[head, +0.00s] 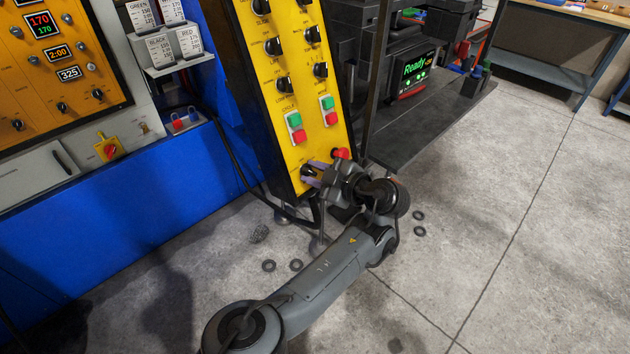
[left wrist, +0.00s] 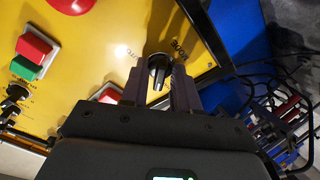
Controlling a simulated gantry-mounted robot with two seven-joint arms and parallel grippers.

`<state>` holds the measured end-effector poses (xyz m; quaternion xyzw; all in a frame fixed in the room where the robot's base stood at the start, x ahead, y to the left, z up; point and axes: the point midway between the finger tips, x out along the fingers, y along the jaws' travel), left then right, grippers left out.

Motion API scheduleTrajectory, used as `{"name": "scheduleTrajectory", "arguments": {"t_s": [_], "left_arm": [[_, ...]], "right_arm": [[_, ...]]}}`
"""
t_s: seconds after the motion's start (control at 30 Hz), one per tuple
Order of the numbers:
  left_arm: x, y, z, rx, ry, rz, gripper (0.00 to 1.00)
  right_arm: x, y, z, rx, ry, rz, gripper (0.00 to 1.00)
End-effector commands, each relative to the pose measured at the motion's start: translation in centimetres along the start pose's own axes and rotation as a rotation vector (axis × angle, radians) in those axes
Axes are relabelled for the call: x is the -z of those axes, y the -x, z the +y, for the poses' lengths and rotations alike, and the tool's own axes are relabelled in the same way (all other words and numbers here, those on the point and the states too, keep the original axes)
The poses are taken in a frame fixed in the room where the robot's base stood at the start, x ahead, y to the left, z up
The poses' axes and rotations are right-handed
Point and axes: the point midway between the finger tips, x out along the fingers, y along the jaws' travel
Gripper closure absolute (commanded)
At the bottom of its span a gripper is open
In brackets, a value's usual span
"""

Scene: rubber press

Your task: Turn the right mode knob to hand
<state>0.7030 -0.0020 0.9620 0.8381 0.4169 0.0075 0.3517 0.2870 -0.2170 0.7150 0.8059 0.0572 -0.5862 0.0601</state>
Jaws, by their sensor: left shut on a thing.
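The yellow control panel (head: 287,75) stands upright in the middle of the head view. My left gripper (head: 314,175) is at the panel's lower end, left of and below a red mushroom button (head: 341,153). In the left wrist view, the fingers of my left gripper (left wrist: 159,88) stand on both sides of a black knob (left wrist: 157,70) with a light pointer mark, and are shut on it. The fingers and wrist mostly hide the knob in the head view. My right gripper is not in view.
Green and red push buttons (head: 328,110) and several other black knobs sit higher on the panel. A blue machine (head: 150,185) stands to the left. A dark press with a "Ready" screen (head: 415,68) stands behind to the right. Several black rings lie on open floor.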

Motion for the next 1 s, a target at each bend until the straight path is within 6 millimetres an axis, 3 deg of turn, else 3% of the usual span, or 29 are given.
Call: {"name": "scheduleTrajectory", "arguments": {"t_s": [0.2,0.77,0.8,0.87,1.0], "left_arm": [[-0.02,0.04,0.06,0.005,0.084,0.0,1.0],[0.11,0.07,0.16,0.008,0.117,0.0,1.0],[0.11,0.07,0.16,0.007,0.117,0.0,0.69],[0.1,0.07,0.15,0.008,0.116,0.0,0.63],[0.07,0.05,0.11,0.008,0.115,0.0,0.63]], "right_arm": [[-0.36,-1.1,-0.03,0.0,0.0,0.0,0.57],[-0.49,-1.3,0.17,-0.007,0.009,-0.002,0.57],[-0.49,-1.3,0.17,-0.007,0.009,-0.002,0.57],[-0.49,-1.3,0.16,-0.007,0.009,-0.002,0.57],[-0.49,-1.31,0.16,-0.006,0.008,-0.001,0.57]]}}
